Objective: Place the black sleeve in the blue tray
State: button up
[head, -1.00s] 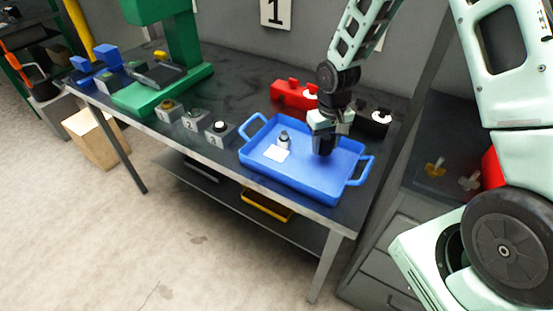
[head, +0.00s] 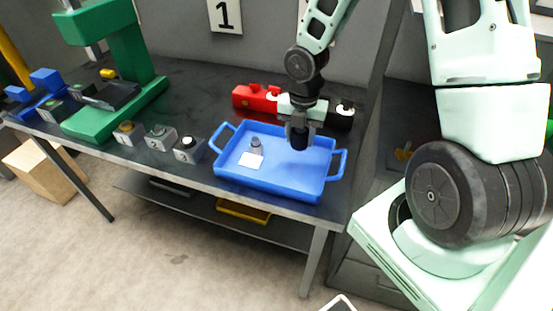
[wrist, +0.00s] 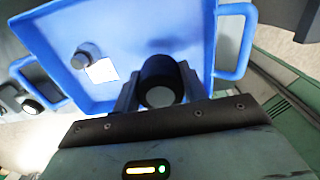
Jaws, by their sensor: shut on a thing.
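The black sleeve (head: 299,141) is upright between the fingers of my gripper (head: 298,127), over the right part of the blue tray (head: 268,181). In the wrist view the sleeve (wrist: 158,72) sits between the two fingers of my gripper (wrist: 158,92), its pale round end facing the camera. The gripper is shut on it. The tray (wrist: 202,30) shows behind it with a dark shadow on its floor. I cannot tell how far the sleeve's lower end is from the floor.
In the tray's left part are a small grey fitting (head: 256,144) and a white card (head: 251,160). A red block (head: 256,98) and a black block (head: 341,119) stand behind. Several grey blocks (head: 188,152) and a green press (head: 113,122) stand left.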

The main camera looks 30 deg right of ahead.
aim_at(303, 168)
jog(key=n, duration=0.2)
jog(key=s+r+n, duration=0.1)
jog(key=n, duration=0.3)
jog(key=shift+s+d+r+p, duration=0.25)
jog(key=shift+d+r+p, duration=0.05)
jog(key=shift+d, duration=0.1)
jog(key=shift+f+n, duration=0.3)
jog(key=shift+f, duration=0.05)
notch_tip(303, 168, down, 9)
jog(key=shift+f+b, duration=0.1)
jog(key=shift+b, duration=0.6)
jog(key=shift+f, duration=0.2)
jog(key=o, duration=1)
jog(key=shift+c, duration=0.2)
jog(key=shift+r, duration=0.2)
